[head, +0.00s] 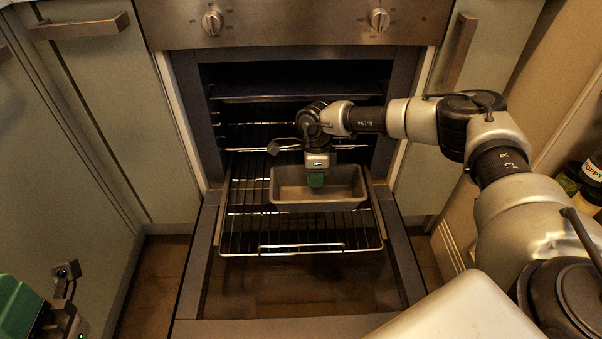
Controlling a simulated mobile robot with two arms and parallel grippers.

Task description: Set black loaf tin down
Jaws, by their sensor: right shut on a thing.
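The loaf tin (318,206), dark grey and empty, is level over the pulled-out oven rack (240,235). I cannot tell whether its base touches the bars. My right gripper (316,178) reaches down at the tin's far side and is shut on its far wall. One green finger shows inside the tin; the other is hidden behind the wall. Part of my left gripper (22,308), green and black, shows at the bottom left corner, far from the tin. Its jaws cannot be made out.
The oven door (300,290) is folded down below the rack. Another shelf (300,97) sits higher in the oven cavity. Cabinets (110,120) flank the oven. Bare rack bars show left of the tin and in front of it. Bottles (592,170) stand at the right edge.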

